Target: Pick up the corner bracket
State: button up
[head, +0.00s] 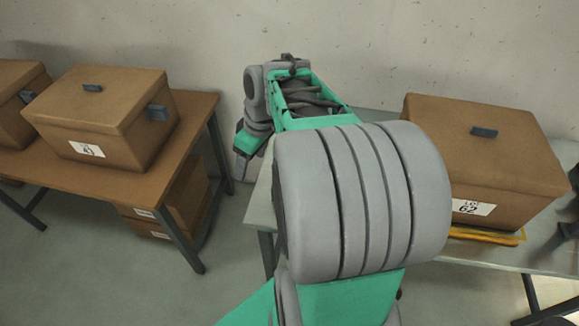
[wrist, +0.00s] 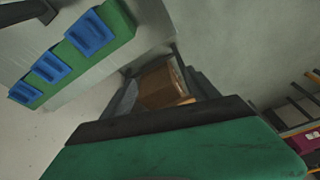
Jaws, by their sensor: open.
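I cannot make out a corner bracket for certain in either view. My gripper (head: 243,158) hangs at the end of my folded arm in the head view, over the gap between the two tables and left of the right table. It is small there and partly hidden by my own wrist. In the wrist view, its green and dark body fills the bottom, and the gripper (wrist: 163,92) is open. Nothing shows held in it. My large grey arm joint hides much of the right table.
The left table (head: 60,172) bears brown lidded boxes (head: 100,112). The right table (head: 490,254) bears a brown box (head: 485,160) labelled 62, with a yellow item (head: 490,236) beneath. The wrist view shows a green strip with blue pieces (wrist: 90,33). Grey floor lies between the tables.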

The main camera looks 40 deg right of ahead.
jog(key=shift+o, duration=0.5)
jog(key=d+f+n, duration=0.1)
jog(key=d, duration=0.6)
jog(key=shift+s+d+f+y, duration=0.15)
jog(key=shift+f+y, duration=0.2)
jog(key=shift+y, duration=0.05)
jog(key=s+d+f+n, duration=0.1)
jog(key=d, duration=0.2)
jog(key=s+d+f, duration=0.1)
jog(key=d, duration=0.1)
jog(key=s+d+f+n+t, duration=0.1)
jog(key=d, duration=0.2)
jog(key=shift+d+f+n+y+p, duration=0.2)
jog(key=shift+d+n+y+p, duration=0.1)
jog(key=shift+d+y+p, duration=0.1)
jog(key=p+x, duration=0.1)
jog(key=x, duration=0.6)
jog(key=shift+s+d, duration=0.1)
jog(key=shift+d, duration=0.1)
jog(key=c, duration=1.5)
jog(key=shift+r, duration=0.1)
